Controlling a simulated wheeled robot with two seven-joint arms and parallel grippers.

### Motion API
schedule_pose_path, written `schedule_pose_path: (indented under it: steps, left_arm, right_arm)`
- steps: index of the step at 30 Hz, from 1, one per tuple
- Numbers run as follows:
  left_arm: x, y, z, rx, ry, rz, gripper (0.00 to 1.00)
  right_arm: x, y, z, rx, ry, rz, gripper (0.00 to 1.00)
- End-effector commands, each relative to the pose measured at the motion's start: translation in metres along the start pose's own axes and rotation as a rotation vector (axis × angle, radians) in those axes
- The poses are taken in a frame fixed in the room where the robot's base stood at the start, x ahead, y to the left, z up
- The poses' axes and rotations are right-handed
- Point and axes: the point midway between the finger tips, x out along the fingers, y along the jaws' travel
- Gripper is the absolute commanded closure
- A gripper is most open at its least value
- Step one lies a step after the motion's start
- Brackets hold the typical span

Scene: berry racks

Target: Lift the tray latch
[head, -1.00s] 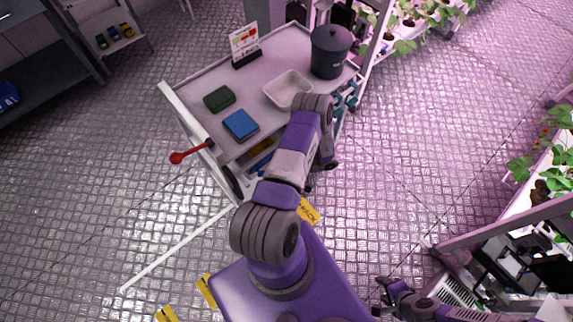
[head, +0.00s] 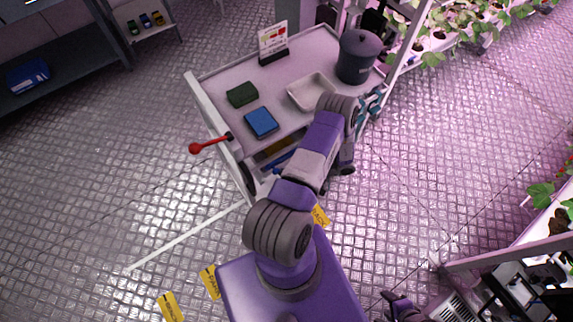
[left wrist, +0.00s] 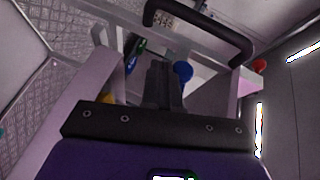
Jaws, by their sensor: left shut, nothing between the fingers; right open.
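A red lever with a round knob (head: 195,148) sticks out to the left from the near left corner of the grey cart (head: 215,85). I take it for the tray latch. In the left wrist view a red knob (left wrist: 259,66) shows right of my left gripper (left wrist: 165,82), apart from it. That gripper's dark fingers are shut and empty, below a black bar handle (left wrist: 200,22). In the head view my left arm reaches over the cart's near side and hides its gripper. My right gripper (head: 392,303) is open and empty at the bottom edge, far from the cart.
On the cart top are a blue box (head: 261,122), a green box (head: 242,94), a white tray (head: 312,90), a dark lidded pot (head: 358,57) and a sign (head: 273,42). Plant racks stand right; a shelf (head: 60,65) stands left. Floor left of the cart is clear.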

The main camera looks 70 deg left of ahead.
Motion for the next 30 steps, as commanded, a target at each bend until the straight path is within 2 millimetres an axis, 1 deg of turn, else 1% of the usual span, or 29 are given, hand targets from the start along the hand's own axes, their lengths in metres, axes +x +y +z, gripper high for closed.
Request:
schedule_pose_path:
  steps: [1,9,12,18,21,24,30]
  left_arm:
    - [0.0,0.007,0.001,0.0,-0.001,0.0,1.0]
    - [-0.001,0.04,0.007,-0.001,-0.01,-0.001,1.0]
    - [-0.031,0.035,0.005,-0.004,-0.007,0.003,1.0]
    - [-0.074,0.038,0.005,-0.003,-0.008,0.001,1.0]
    - [-0.087,0.039,0.005,-0.002,-0.009,0.0,1.0]
    - [-0.096,0.039,0.005,-0.001,-0.009,-0.001,1.0]
    - [-0.102,0.039,0.005,-0.001,-0.01,-0.002,1.0]
  right_arm:
    - [0.006,0.002,0.0,0.0,0.0,0.0,0.46]
    - [0.038,0.014,-0.002,0.0,0.0,0.0,0.46]
    - [0.031,0.012,-0.001,0.0,-0.001,0.0,0.46]
    - [0.031,0.011,-0.001,0.0,0.0,0.0,0.46]
    - [0.031,0.012,-0.001,0.0,0.0,0.0,0.46]
    - [0.032,0.012,-0.001,0.0,0.0,0.0,0.46]
    - [0.032,0.012,-0.001,0.0,0.0,0.0,0.46]
